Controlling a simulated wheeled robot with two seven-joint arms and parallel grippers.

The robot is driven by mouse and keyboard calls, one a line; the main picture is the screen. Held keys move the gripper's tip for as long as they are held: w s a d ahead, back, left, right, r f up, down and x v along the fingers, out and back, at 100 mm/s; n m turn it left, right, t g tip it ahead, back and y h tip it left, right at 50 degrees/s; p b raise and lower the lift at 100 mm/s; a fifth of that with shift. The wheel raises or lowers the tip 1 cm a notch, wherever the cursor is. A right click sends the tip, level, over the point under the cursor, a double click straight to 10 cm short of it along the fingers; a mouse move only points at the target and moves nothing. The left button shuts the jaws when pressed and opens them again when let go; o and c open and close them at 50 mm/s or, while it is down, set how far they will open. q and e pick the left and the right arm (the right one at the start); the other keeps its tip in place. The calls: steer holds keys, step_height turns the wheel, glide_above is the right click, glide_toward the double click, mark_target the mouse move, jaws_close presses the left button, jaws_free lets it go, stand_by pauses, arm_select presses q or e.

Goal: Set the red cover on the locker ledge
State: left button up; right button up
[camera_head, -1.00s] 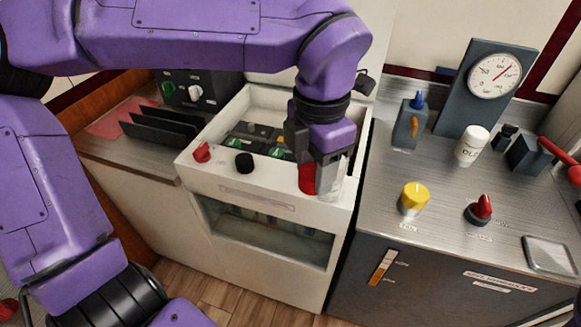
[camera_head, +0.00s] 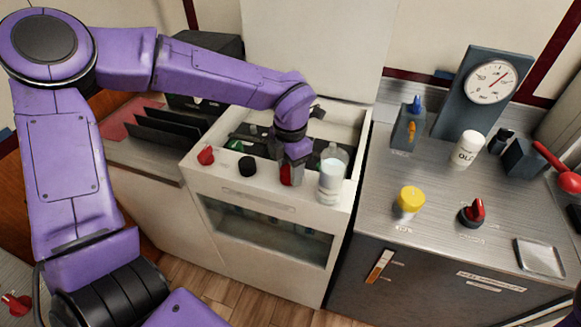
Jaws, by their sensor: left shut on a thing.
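The red cover (camera_head: 287,174) is a small red piece under the fingers of my left gripper (camera_head: 291,168). The gripper points down and is shut on the cover, which is partly hidden by the fingers. Both are at the front ledge (camera_head: 222,174) of the white locker, between a black knob and a clear bottle. I cannot tell whether the cover touches the ledge. My right gripper is not in view.
On the ledge, a red knob (camera_head: 206,155) and black knob (camera_head: 247,166) are left of the gripper; the clear bottle (camera_head: 332,174) is close on its right. The steel counter at right holds a yellow-capped jar (camera_head: 409,201), a white bottle (camera_head: 467,149) and a gauge (camera_head: 489,81).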

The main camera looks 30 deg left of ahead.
arm_select(q)
steer(key=shift+f, duration=0.2)
steer(key=o, duration=1)
steer(key=shift+f, duration=0.15)
step_height(320, 180, up, 12)
steer(key=shift+r, duration=0.2)
